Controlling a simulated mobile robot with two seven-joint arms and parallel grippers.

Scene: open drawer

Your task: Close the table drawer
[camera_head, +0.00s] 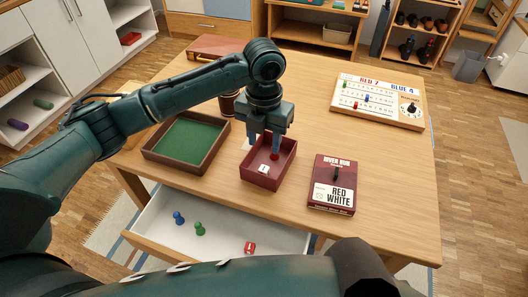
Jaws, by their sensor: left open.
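The table drawer (284,236) is pulled out from the front of the wooden table (398,205). Its white inside holds a blue pawn (178,218), a green pawn (200,229) and a red card or die (249,247). My left gripper (263,150) points down over a small dark red box (262,182) on the table, behind the drawer. It is open, with its fingertips at or in the box, near a small red piece. Whether it touches that piece cannot be told. My right gripper is not in view; my body hides part of the drawer's front.
A green-lined tray (152,155) stands left of the box. A dark red game box (333,185) lies to the right, and a white score board (378,101) behind it. A brown case (214,47) lies at the back. The table's right front is clear.

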